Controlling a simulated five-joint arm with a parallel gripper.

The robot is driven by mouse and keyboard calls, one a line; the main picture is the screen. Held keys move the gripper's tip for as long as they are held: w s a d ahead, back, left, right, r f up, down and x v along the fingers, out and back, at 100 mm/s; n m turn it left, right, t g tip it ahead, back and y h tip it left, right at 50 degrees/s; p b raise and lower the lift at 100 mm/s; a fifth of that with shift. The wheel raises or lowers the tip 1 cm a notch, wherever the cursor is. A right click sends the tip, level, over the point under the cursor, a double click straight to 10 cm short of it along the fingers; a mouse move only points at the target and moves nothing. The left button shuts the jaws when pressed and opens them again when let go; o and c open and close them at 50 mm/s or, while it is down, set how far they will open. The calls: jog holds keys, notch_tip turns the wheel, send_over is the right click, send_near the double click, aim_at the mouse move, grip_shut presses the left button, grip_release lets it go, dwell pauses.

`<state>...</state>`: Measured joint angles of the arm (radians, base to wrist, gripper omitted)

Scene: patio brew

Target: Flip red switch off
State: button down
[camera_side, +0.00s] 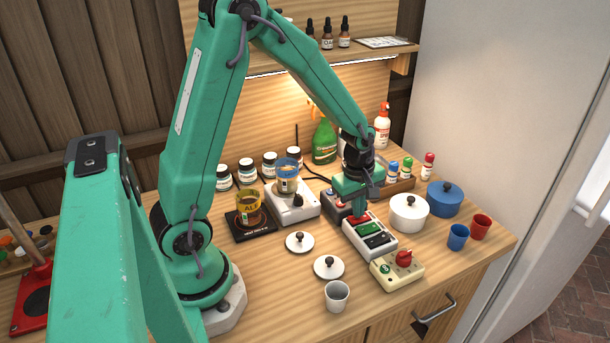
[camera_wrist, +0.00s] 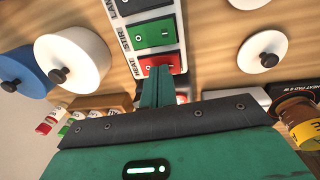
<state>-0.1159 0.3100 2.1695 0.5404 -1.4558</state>
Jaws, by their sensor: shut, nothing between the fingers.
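A white switch box (camera_side: 353,238) stands on the bench with a red, a green and a black rocker in a row. The red switch (camera_wrist: 139,64), labelled HEAT, is at the end nearest my wrist, beside the green STIR switch (camera_wrist: 153,34). My gripper (camera_wrist: 156,73) is shut and empty, with its fingertips at the red switch and covering part of it. In the side view my gripper (camera_side: 359,214) points down onto the red end of the box. Whether the tips touch the rocker, and which way it is tilted, I cannot tell.
A white pot (camera_side: 409,213) and a blue pot (camera_side: 445,200) stand right of the box. A cream box with a red knob (camera_side: 404,258) is in front. A hot plate (camera_side: 251,224) and a white stirrer base (camera_side: 293,208) stand left. Two white lids lie on bare bench nearby.

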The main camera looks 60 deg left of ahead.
notch_tip(320, 180, up, 14)
jog(key=w, duration=0.1)
jog(key=shift+w, duration=0.35)
dwell(0.4)
dwell(0.4)
jog(key=s+d+r+m+t, duration=0.2)
jog(key=s+m, duration=0.7)
jog(key=s+d+r+m+t, duration=0.2)
jog(key=s+r+m, duration=0.1)
jog(key=s+m, duration=0.5)
jog(key=shift+s+d+r+m, duration=0.25)
jog(key=shift+s+m, duration=0.15)
jog(key=shift+m, duration=0.1)
